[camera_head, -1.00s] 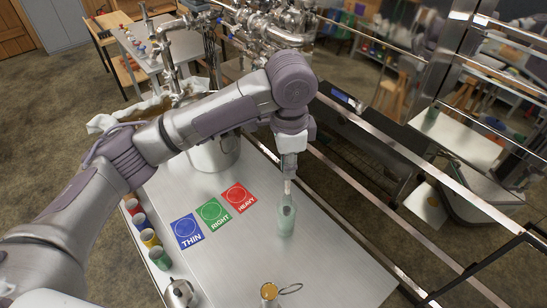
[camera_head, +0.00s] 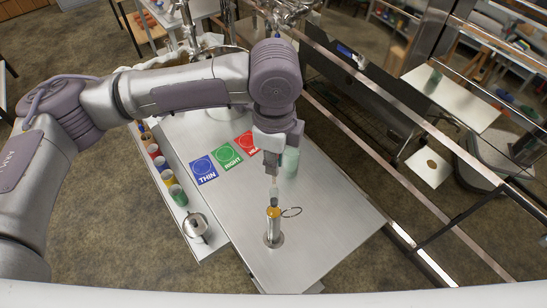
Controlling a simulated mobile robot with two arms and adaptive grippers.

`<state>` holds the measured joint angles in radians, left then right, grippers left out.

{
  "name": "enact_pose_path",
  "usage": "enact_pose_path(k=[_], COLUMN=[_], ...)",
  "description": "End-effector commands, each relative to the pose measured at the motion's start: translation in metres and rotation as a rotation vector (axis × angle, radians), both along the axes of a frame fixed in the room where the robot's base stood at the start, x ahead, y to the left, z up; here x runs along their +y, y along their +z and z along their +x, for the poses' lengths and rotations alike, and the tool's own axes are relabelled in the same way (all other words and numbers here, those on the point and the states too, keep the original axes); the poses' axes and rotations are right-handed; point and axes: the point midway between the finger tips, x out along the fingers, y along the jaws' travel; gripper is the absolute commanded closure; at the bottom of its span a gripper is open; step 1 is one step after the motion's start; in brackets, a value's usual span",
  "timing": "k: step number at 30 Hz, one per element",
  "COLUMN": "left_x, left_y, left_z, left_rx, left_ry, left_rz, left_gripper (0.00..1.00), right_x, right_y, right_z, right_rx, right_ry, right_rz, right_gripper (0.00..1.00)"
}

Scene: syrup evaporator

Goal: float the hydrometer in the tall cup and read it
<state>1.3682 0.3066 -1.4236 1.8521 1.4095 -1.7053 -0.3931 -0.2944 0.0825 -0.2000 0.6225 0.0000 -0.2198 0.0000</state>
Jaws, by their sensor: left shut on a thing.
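My left gripper (camera_head: 272,160) points straight down and is shut on the hydrometer (camera_head: 274,189), a slim pale upright tube with a dark lower end. The tall cup (camera_head: 272,231) is a narrow metal cylinder with amber syrup at its top and a thin ring handle on its right. It stands upright near the front of the metal table. The hydrometer's lower end is at or just above the cup's mouth; I cannot tell whether it touches the syrup. Its scale is too small to read. My right gripper is out of view.
A pale green clear jar (camera_head: 291,163) stands just behind my left gripper. Blue THIN (camera_head: 203,170), green RIGHT (camera_head: 227,157) and red (camera_head: 246,143) cards lie to the left. Several coloured cups and a metal pot (camera_head: 196,226) line the left edge. The table's front right is clear.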

Motion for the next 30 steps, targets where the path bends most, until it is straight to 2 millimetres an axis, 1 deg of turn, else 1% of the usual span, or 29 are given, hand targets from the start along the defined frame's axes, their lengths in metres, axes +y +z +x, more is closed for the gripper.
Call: enact_pose_path(k=[1, 10, 13, 30], left_x=[0.0, 0.0, 0.0, 0.0], left_y=[-0.007, -0.022, -0.027, -0.067], left_z=[0.0, 0.0, 0.0, 0.0], left_rx=[-0.001, -0.001, 0.001, 0.0], left_ry=[0.0, 0.001, 0.002, 0.002], left_rz=[0.0, 0.0, 0.0, 0.0], left_gripper=[1.0, 1.0, 1.0, 1.0], right_x=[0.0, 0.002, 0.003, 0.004], right_y=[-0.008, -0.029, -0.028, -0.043], right_z=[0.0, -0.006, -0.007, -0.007], right_rx=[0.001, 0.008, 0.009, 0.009], right_ry=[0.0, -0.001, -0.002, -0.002], right_rz=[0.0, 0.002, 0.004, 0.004], right_gripper=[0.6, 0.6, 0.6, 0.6])
